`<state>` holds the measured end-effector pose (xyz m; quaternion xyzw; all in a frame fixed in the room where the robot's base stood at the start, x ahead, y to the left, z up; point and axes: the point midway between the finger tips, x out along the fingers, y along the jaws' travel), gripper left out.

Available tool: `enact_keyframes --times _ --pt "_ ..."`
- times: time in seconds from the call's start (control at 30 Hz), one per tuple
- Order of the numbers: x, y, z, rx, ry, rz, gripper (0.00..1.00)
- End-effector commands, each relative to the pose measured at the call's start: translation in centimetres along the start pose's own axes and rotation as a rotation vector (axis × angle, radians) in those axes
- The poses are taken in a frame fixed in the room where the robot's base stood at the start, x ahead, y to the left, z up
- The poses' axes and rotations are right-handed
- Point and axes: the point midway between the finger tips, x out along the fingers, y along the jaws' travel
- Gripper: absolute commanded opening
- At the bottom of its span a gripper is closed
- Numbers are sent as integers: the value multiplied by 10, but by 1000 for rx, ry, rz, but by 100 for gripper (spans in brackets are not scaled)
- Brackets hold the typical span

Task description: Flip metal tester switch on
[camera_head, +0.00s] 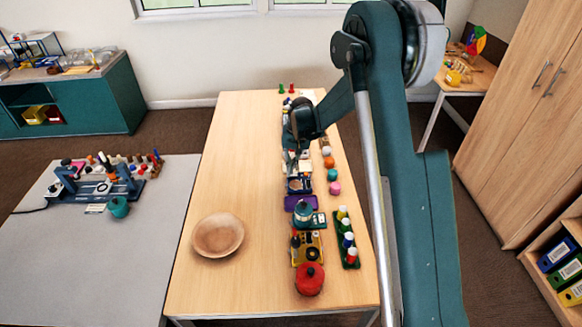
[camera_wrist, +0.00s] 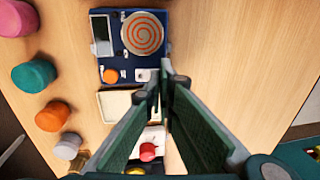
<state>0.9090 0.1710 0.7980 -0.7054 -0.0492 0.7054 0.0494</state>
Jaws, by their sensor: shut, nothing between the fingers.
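The metal tester (camera_wrist: 112,51) is a dark blue box with a display (camera_wrist: 101,35), a copper spiral disc (camera_wrist: 143,33) and an orange knob (camera_wrist: 110,76). A small white switch (camera_wrist: 146,75) sits at its lower edge in the wrist view. In the head view the tester (camera_head: 295,187) lies in the row of items along the table. My gripper (camera_wrist: 165,78) is shut and empty, its tips just right of the switch in the wrist view. I cannot tell whether they touch it. In the head view my gripper (camera_head: 291,165) is small and partly lost against the items.
A cream tray (camera_wrist: 114,105) lies beside the tester. Coloured knobs, including a teal one (camera_wrist: 35,76), stand along the other side. The table's left side (camera_head: 240,150) is mostly clear.

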Motion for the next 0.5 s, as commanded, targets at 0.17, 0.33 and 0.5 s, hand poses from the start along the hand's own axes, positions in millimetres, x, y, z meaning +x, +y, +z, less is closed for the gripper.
enact_keyframes --times 0.17,0.33,0.5 --pt "0 0 0 0 0 0 0" --pt "1 0 0 0 0 5 0" --pt "7 -4 0 -2 -1 55 0"
